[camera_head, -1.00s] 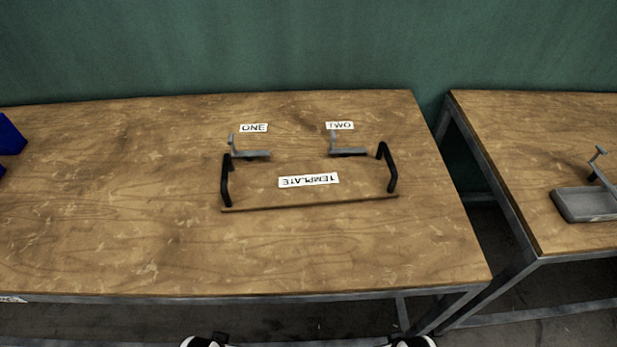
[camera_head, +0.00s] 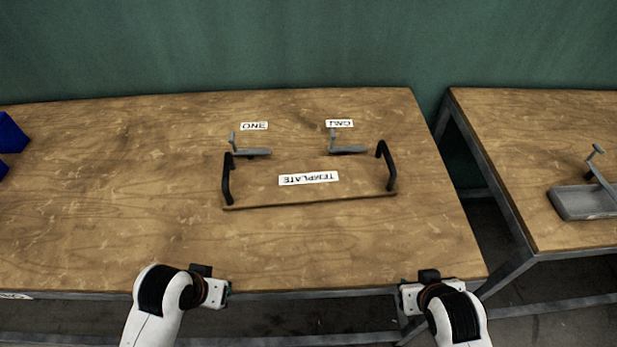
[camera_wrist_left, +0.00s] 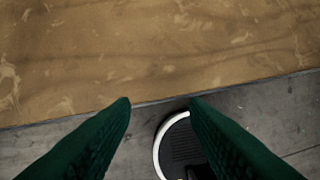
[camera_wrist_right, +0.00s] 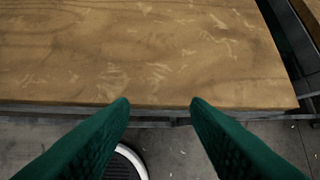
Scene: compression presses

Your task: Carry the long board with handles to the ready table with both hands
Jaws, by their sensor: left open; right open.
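The long board (camera_head: 310,197) lies flat on the wooden table, with a white TEMPLATE label (camera_head: 308,178) that reads upside down. A black handle stands at each end, the left handle (camera_head: 227,178) and the right handle (camera_head: 387,166). My left gripper (camera_head: 228,291) is at the table's front edge, in front of the board's left end. My right gripper (camera_head: 405,297) is at the front edge, in front of the right end. Both are open and empty, as the wrist views show at the left fingers (camera_wrist_left: 160,102) and the right fingers (camera_wrist_right: 160,103). Nothing marks a ready table in view.
Two grey clamp-like fixtures (camera_head: 252,151) (camera_head: 348,149) stand behind the board, near the ONE label (camera_head: 254,126) and TWO label (camera_head: 339,123). A second table (camera_head: 530,140) at right holds a grey tray (camera_head: 583,203), across a gap. Blue bins (camera_head: 10,135) sit far left.

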